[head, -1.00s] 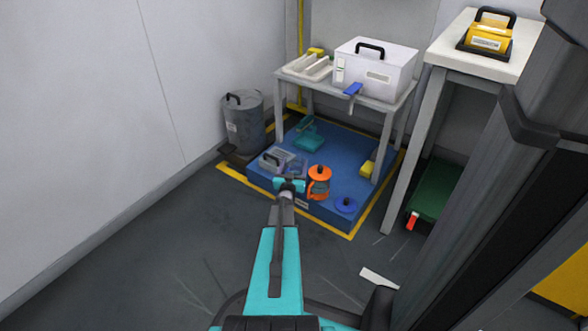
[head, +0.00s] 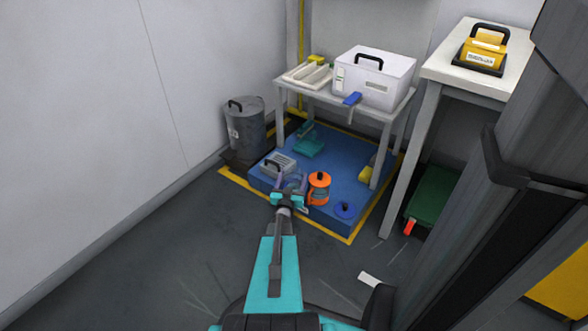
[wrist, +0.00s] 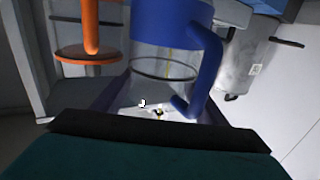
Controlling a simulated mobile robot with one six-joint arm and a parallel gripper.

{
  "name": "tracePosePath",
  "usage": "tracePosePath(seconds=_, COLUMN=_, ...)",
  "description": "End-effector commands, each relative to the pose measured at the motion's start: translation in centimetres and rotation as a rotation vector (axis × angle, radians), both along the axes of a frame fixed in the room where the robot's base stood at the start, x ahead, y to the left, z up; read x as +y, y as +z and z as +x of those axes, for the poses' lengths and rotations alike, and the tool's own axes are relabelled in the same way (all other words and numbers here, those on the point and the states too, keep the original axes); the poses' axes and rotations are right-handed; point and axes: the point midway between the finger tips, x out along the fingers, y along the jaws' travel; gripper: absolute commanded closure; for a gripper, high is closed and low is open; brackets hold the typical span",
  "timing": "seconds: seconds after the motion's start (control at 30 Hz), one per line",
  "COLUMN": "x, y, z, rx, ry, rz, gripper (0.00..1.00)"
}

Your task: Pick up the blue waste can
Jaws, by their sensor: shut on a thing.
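The blue waste can (wrist: 172,25) fills the middle of the wrist view, with a blue top, a blue side handle and a clear lower body with a dark ring. My gripper (wrist: 165,98) is shut on it, with a finger on each side of the clear body. In the head view my gripper (head: 288,199) is at the front edge of the blue platform. The can (head: 292,182) shows small just beyond it, partly hidden. I cannot tell whether its base touches the platform.
A grey bin (head: 246,128) and white table (head: 398,101) stand behind.

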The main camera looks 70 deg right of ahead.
Motion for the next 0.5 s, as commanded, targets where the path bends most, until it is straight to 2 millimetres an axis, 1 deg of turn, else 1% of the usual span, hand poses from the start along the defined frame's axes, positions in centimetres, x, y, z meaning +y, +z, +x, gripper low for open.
tracePosePath(seconds=0.03, x=1.2, y=0.6, z=-0.3, rx=0.001, ry=0.001, rz=0.0, gripper=0.89)
tracePosePath(seconds=0.2, x=3.7, y=0.8, z=-1.0, rx=0.0, ry=0.0, rz=-0.001, gripper=0.89)
tracePosePath(seconds=0.33, x=5.2, y=0.8, z=-1.4, rx=0.0, ry=0.0, rz=-0.001, gripper=0.89)
tracePosePath(seconds=0.5, x=6.4, y=0.8, z=-1.7, rx=0.0, ry=0.0, rz=-0.002, gripper=0.89)
